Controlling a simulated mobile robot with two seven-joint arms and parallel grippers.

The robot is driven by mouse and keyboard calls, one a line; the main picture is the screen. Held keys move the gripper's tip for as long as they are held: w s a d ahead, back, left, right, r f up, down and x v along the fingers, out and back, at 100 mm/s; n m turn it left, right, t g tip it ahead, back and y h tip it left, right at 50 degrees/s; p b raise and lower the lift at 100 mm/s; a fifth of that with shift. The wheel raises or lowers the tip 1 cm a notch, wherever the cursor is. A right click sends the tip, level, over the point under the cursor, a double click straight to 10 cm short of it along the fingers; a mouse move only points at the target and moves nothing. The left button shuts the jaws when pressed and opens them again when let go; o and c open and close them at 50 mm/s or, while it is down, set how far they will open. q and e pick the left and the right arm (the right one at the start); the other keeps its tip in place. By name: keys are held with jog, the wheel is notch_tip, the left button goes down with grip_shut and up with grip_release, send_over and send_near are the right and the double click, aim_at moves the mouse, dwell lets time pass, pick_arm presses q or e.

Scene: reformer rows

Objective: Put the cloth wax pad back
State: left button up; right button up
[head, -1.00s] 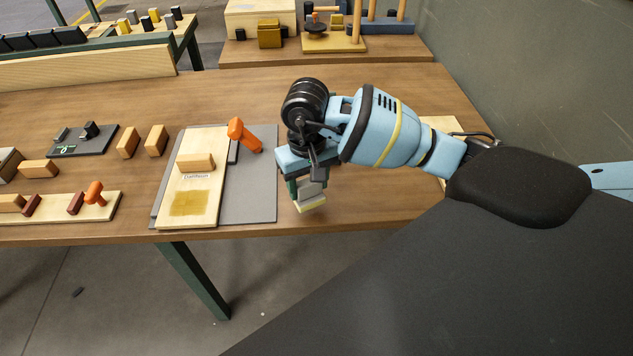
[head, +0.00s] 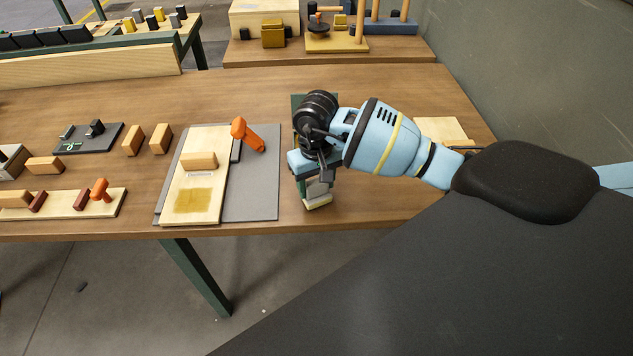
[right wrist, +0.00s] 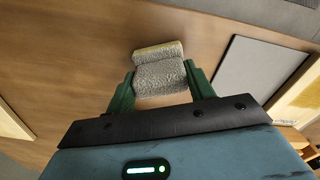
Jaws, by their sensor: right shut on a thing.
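My right gripper (head: 317,184) is shut on the cloth wax pad (head: 318,201), a grey fuzzy block with a pale yellowish edge. In the right wrist view the pad (right wrist: 160,76) sits between the two green fingers, with brown wooden tabletop behind it. In the head view the gripper points down near the table's front edge, right of the grey mat (head: 262,190). Whether the pad touches the table is unclear. A dark green flat thing (head: 299,103) shows partly behind my right wrist. My left gripper is not in view.
A pale board (head: 208,152) with a wooden block (head: 199,160) and a yellow-brown patch lies on the grey mat, beside an orange-handled tool (head: 247,134). A pale panel (head: 443,130) lies behind my right arm. Several small blocks and trays stand at left.

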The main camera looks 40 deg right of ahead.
aim_at(316, 181)
jog(key=shift+f, duration=0.1)
jog(key=shift+f, duration=0.1)
jog(key=o, duration=0.9)
notch_tip(316, 181, up, 12)
jog(key=shift+r, duration=0.2)
